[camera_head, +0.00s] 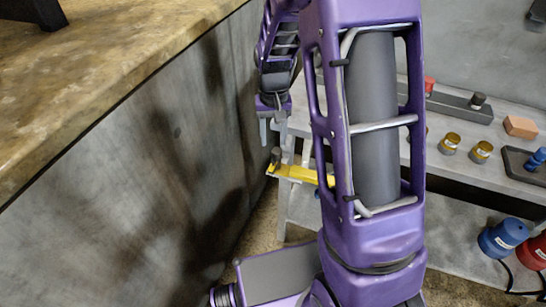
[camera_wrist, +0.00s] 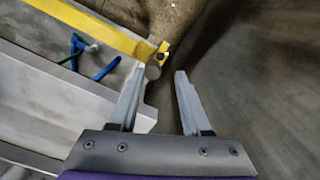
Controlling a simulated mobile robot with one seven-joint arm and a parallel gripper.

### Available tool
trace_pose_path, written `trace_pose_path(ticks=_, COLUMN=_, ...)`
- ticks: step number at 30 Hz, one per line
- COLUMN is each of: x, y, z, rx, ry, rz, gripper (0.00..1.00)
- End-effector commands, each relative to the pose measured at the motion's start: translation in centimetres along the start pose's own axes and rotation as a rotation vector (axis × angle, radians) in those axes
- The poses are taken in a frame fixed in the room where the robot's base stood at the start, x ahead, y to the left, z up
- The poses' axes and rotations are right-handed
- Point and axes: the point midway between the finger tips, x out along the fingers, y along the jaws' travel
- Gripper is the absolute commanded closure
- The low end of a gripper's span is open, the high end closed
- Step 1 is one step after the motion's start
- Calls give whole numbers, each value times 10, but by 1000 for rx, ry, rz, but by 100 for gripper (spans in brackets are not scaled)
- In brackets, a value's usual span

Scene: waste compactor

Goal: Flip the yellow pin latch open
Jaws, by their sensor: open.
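The yellow pin latch (camera_head: 297,173) is a flat yellow bar at the left end of the grey bench, partly hidden behind my arm. A dark round pin knob (camera_head: 275,157) stands at its left end. My gripper (camera_head: 273,138) points down just above the knob. In the wrist view my gripper (camera_wrist: 158,76) is open and empty, with the knob near the left fingertip; contact cannot be told.
A tall grey wall with a brown top (camera_head: 120,150) stands close on the left. A blue-green piece (camera_wrist: 100,62) lies beside the yellow bar.

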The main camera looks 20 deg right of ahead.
Motion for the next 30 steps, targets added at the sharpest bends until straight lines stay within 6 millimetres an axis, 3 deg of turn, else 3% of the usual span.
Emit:
trace_pose_path(ticks=3, x=29, y=0, z=1, rx=0, ry=-3, rz=1, gripper=52)
trace_pose_path(ticks=9, x=62, y=0, z=0, rx=1, ry=-2, rz=0, gripper=52)
trace_pose_path(ticks=15, x=76, y=0, z=0, rx=1, ry=0, rz=0, gripper=52)
trace_pose_path(ticks=24, x=77, y=0, z=0, rx=1, ry=1, rz=0, gripper=52)
trace_pose_path(ticks=30, x=77, y=0, z=0, rx=0, ry=1, rz=0, gripper=88)
